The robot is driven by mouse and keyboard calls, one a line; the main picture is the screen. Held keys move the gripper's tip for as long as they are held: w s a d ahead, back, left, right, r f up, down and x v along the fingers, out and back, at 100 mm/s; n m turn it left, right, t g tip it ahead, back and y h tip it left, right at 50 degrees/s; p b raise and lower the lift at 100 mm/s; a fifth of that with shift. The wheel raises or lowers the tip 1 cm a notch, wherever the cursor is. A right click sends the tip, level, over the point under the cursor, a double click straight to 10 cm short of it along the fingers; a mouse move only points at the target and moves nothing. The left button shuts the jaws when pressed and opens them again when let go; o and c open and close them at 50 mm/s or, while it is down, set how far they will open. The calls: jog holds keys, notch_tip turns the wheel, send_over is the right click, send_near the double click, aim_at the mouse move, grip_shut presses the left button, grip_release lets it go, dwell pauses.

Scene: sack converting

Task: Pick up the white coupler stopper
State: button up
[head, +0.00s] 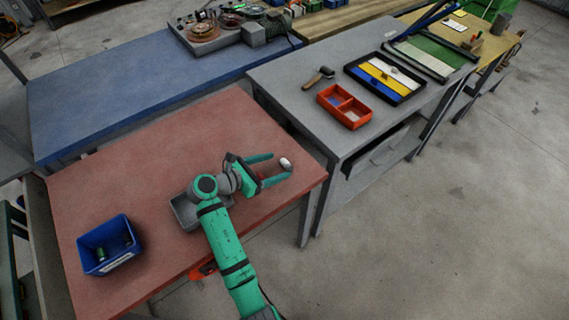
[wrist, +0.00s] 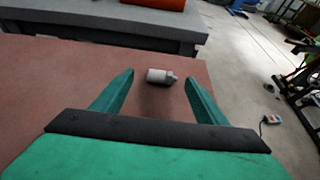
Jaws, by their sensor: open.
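The white coupler stopper (head: 286,163) lies on the red-topped table (head: 160,160) near its right edge. In the wrist view the stopper (wrist: 160,76) is a small white cylinder with a darker grey end pointing right, lying on its side. My gripper (head: 279,168) is open, its two green fingers pointing toward the stopper. In the wrist view the fingers (wrist: 160,88) stand to either side of the stopper, which shows in the gap near or just beyond the tips. I cannot tell whether either finger touches it.
A blue bin (head: 108,245) with small items stands at the table's front left. A grey tray (head: 185,213) lies beside my arm. A grey bench (head: 290,85) with an orange-red divided tray (head: 344,106) stands beyond the right edge. The table's middle left is clear.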

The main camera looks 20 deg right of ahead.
aim_at(287, 163)
jog(key=x, duration=0.3)
jog(key=shift+s+d+f, duration=0.1)
jog(key=shift+s+d, duration=0.05)
jog(key=shift+d, duration=0.35)
jog(key=shift+a, duration=0.1)
jog(key=c, duration=1.1)
